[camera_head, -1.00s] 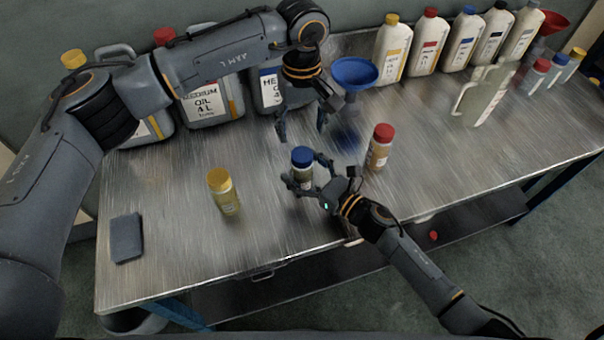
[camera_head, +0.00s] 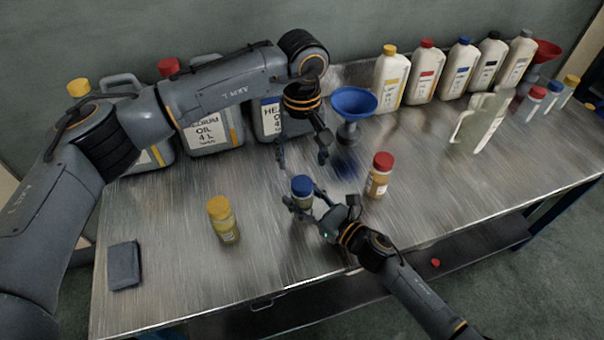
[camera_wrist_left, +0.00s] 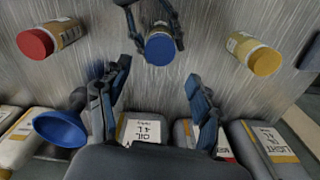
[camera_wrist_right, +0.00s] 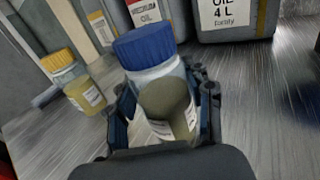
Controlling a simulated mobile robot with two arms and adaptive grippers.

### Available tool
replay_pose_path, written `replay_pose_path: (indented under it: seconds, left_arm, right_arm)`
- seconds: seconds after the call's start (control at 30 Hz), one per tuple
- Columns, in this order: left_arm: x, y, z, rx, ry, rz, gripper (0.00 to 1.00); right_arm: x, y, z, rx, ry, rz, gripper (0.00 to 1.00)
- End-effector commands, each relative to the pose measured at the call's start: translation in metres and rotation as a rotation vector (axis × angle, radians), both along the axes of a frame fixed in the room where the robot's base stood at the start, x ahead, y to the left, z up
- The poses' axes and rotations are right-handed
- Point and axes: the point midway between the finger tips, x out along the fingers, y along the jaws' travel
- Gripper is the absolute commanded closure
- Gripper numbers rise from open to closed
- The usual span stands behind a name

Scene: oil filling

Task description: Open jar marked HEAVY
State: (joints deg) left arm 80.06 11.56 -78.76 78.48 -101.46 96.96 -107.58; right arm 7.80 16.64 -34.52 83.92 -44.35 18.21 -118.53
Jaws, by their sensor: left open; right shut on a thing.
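The blue-capped jar (camera_head: 302,188) stands on the metal table with its blue lid on. It shows upright in the right wrist view (camera_wrist_right: 158,80), where its label is mostly hidden by the fingers. My right gripper (camera_head: 303,205) is shut around the jar's body below the lid. My left gripper (camera_head: 302,158) is open and empty, pointing down above and behind the jar. In the left wrist view the blue lid (camera_wrist_left: 159,48) lies beyond the open fingers (camera_wrist_left: 155,100), apart from them.
A yellow-capped jar (camera_head: 223,220) stands left of the blue-capped jar, and a red-capped jar (camera_head: 380,176) stands right. A blue funnel (camera_head: 353,104) stands behind. Large oil cans (camera_head: 215,128) and several white bottles (camera_head: 425,75) line the back. A dark block (camera_head: 124,265) lies front left.

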Motion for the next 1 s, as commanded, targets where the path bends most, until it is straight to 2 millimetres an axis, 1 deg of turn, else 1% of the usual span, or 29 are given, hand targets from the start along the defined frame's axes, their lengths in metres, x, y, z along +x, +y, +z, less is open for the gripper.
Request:
replay_pose_path:
  seconds: [0.1, 0.2, 0.3, 0.4, 0.47, 0.57, 0.8, 1.0]
  left_arm:
    - [0.000, 0.000, 0.000, 0.000, 0.000, -0.196, 0.35]
    - [0.000, 0.000, 0.000, 0.000, 0.000, -0.356, 0.35]
    - [0.000, 0.000, 0.000, 0.000, 0.000, -0.482, 0.35]
    - [0.000, 0.001, -0.001, 0.000, 0.000, -0.561, 0.35]
    - [0.000, 0.001, -0.003, 0.000, 0.001, -0.586, 0.35]
    - [0.000, 0.001, -0.012, 0.000, 0.002, -0.599, 0.35]
    - [0.000, 0.000, -0.049, -0.001, 0.004, -0.597, 0.35]
    - [0.000, 0.001, -0.073, 0.000, 0.001, -0.596, 0.35]
  right_arm:
    - [0.000, 0.000, 0.000, -0.001, 0.001, 0.000, 1.00]
    - [0.000, 0.000, 0.000, -0.001, 0.001, 0.000, 1.00]
    - [0.000, 0.000, 0.000, -0.001, 0.001, 0.000, 1.00]
    - [0.000, 0.000, 0.000, -0.001, 0.001, 0.000, 1.00]
    - [0.000, 0.000, 0.000, -0.001, 0.001, 0.000, 1.00]
    - [0.000, 0.000, 0.000, -0.001, 0.001, 0.000, 1.00]
    - [0.000, 0.000, 0.000, -0.001, 0.001, 0.000, 1.00]
    - [0.000, 0.000, 0.000, -0.001, 0.001, 0.000, 1.00]
